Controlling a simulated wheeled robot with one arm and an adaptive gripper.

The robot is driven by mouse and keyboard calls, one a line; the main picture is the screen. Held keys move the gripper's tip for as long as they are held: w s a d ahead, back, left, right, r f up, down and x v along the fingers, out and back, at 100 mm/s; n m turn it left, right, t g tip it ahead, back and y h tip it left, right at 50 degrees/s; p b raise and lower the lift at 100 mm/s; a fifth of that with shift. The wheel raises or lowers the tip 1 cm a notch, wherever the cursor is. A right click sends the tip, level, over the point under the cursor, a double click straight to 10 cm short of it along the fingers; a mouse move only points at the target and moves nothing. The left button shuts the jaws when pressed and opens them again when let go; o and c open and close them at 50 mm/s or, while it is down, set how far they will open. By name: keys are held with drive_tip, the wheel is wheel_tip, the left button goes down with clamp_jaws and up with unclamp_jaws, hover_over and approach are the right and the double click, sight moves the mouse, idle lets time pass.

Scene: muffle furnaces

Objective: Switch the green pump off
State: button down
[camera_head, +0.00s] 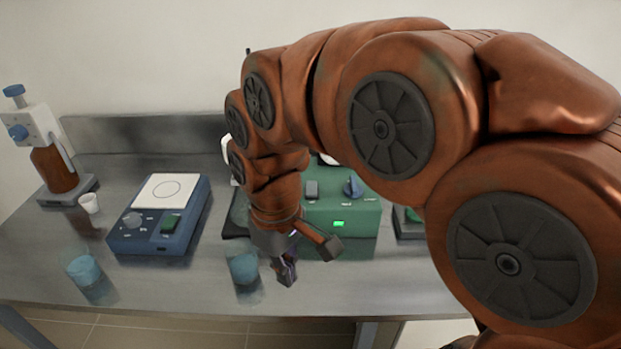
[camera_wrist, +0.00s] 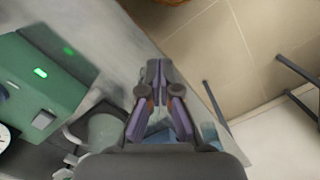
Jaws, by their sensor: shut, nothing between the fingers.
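The green pump (camera_head: 350,222) stands on the bench, partly hidden behind my arm. A green light (camera_head: 339,223) glows on its front. A dark switch (camera_head: 312,190) and a blue knob (camera_head: 352,187) sit on its top. In the wrist view the pump (camera_wrist: 30,92) is at the left, with the lit green light (camera_wrist: 40,72) and a pale square part (camera_wrist: 43,120). My gripper (camera_head: 288,273) is shut and empty, in front of the pump and to its left, apart from it. Its fingertips (camera_wrist: 157,66) meet in the wrist view, over the bench's front edge.
A beaker of blue liquid (camera_head: 243,267) stands just left of my gripper. Another blue-filled beaker (camera_head: 83,270), a blue stirrer (camera_head: 150,240), a small white cup (camera_head: 89,203) and a brown dispenser bottle (camera_head: 55,170) are further left. Another device (camera_head: 408,230) is partly hidden at right.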

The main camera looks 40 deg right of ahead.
drive_tip(key=w+d+r+n+b, duration=0.1)
drive_tip(key=w+d+r+n, duration=0.25)
drive_tip(key=w, duration=0.55)
wheel_tip(320, 180, up, 5)
drive_tip(key=n+t+b, duration=0.2)
drive_tip(key=n+b, duration=0.1)
drive_tip(key=n, duration=0.1)
hover_over(313, 184)
drive_tip(key=s+a, duration=0.1)
drive_tip(key=s, duration=0.1)
drive_tip(key=shift+w+a+r+h, duration=0.1)
drive_tip(key=shift+a+r+h, duration=0.05)
drive_tip(key=shift+h, duration=0.25)
drive_tip(key=shift+w+d+f+p, duration=0.2)
drive_tip(key=shift+w+f+p, duration=0.1)
drive_tip(key=shift+f, duration=2)
drive_tip(key=shift+w+d+f+p, duration=0.15)
drive_tip(key=shift+w+f+p, duration=0.15)
drive_tip(key=shift+f, duration=2.05)
drive_tip(key=shift+w+d+f+p, duration=0.2)
drive_tip(key=shift+f+p, duration=0.15)
drive_tip(key=shift+f, duration=1.95)
